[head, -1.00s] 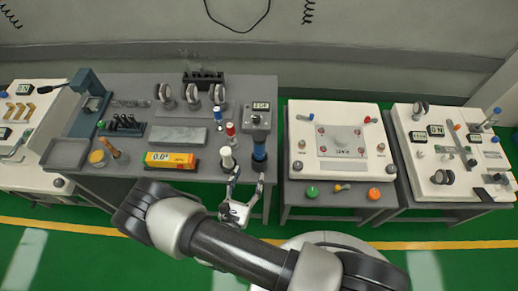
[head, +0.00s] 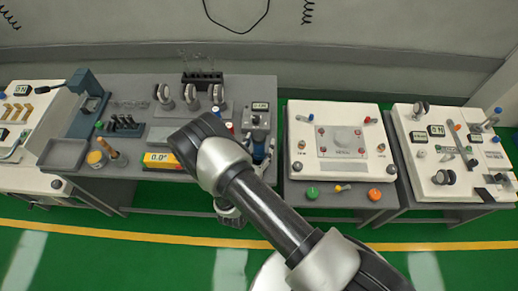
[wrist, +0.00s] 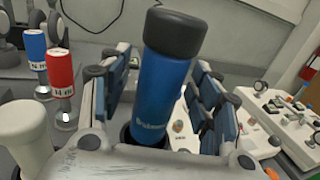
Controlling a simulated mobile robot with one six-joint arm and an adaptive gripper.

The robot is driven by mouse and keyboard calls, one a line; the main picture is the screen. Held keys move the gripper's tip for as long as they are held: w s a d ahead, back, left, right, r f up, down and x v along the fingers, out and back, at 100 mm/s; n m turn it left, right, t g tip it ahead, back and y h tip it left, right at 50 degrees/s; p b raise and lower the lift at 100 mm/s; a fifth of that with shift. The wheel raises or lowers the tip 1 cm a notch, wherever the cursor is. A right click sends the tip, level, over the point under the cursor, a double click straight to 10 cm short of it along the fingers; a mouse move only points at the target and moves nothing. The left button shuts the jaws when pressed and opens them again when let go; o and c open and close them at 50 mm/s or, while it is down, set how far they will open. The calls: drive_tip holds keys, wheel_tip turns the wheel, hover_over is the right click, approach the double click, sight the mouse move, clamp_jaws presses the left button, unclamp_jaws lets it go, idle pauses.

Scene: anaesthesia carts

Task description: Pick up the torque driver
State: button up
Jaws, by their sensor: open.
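The torque driver, as I take it, is the upright blue handle with a black cap (wrist: 160,95) in the middle of the wrist view. It stands with its lower end in a dark round holder. My gripper (wrist: 162,66) is open, with one finger on each side of the handle. Gaps show between the handle and both finger pads. In the head view the blue handle (head: 259,151) shows only partly at the right end of the grey bench, behind my arm and fingers.
A red-topped piece (wrist: 62,75) and a blue-topped piece (wrist: 36,48) stand left of my gripper. A pale round knob (wrist: 22,120) is close to the left finger. A meter box (head: 257,117) stands just behind the handle. A white-topped cart (head: 305,125) is to the right.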

drive_tip(key=shift+c, duration=0.4)
drive_tip(key=c, duration=1.2)
drive_tip(key=shift+r, duration=0.1)
